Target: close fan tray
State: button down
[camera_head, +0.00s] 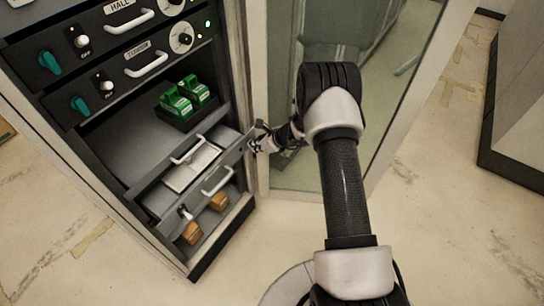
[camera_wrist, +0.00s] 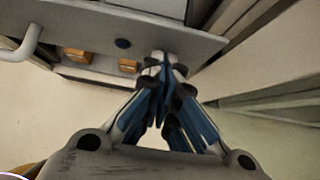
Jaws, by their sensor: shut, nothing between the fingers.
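A grey drawer, which looks like the fan tray (camera_head: 237,157), sticks out of the rack low down, with a pale handle (camera_head: 217,181) on its front. A whitish flat piece shows inside it, behind the front. In the wrist view the tray's front panel (camera_wrist: 105,27) crosses the top, with the handle (camera_wrist: 28,45) at the left. My gripper (camera_head: 256,139) is at the right end of this front. In the wrist view my gripper (camera_wrist: 165,62) is shut and empty, its tips overlapping the panel's right part. I cannot tell whether they touch.
Two orange blocks (camera_head: 192,233) (camera_head: 219,202) sit below the tray. Green devices (camera_head: 183,98) stand on the shelf above, under panels with knobs and handles. An open glass door (camera_head: 345,110) stands right of the rack, close to my arm. The floor in front is clear.

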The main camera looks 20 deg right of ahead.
aim_at(232, 133)
jog(key=w+a, duration=0.3)
jog(key=w, duration=0.2)
jog(key=w+a, duration=0.2)
jog(key=w, duration=0.1)
jog(key=shift+a, duration=0.35)
jog(key=shift+w+a, duration=0.3)
jog(key=shift+w, duration=0.05)
jog(key=shift+r, duration=0.1)
jog(key=shift+w, duration=0.1)
